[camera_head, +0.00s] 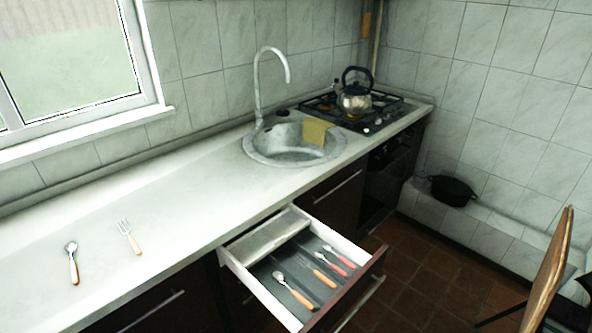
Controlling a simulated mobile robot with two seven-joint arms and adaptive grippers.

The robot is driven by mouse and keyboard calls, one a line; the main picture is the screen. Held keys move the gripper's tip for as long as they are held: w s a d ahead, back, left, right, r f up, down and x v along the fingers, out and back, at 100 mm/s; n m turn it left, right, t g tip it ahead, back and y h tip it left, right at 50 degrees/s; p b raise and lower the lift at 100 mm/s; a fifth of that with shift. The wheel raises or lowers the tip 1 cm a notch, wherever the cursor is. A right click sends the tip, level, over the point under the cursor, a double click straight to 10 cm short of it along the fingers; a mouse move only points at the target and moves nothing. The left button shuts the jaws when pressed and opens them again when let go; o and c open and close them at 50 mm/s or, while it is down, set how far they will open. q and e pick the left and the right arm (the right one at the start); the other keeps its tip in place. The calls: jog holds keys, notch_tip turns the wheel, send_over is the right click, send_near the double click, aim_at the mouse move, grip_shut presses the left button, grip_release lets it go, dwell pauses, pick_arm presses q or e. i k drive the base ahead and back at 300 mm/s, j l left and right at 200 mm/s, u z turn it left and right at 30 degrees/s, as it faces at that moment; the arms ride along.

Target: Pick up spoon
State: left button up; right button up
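A spoon (72,262) with a metal bowl and an orange handle lies on the white counter at the lower left. Another spoon-like utensil (294,290) with an orange handle lies in the open drawer (318,222) below the counter. Two more handled utensils lie beside it in the drawer, one orange (325,279) and one red (339,257). Their metal ends are too small to tell clearly. Neither of my grippers shows in the head view.
A fork (129,237) lies on the counter (170,215) right of the spoon. A round sink (290,150) with a tap and a yellow cloth (316,132) is farther back. A kettle (355,97) stands on the stove. A black pot (452,190) sits on the tiled ledge. A chair (549,270) stands at right.

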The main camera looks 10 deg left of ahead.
aim_at(72, 246)
jog(key=u, duration=1.8)
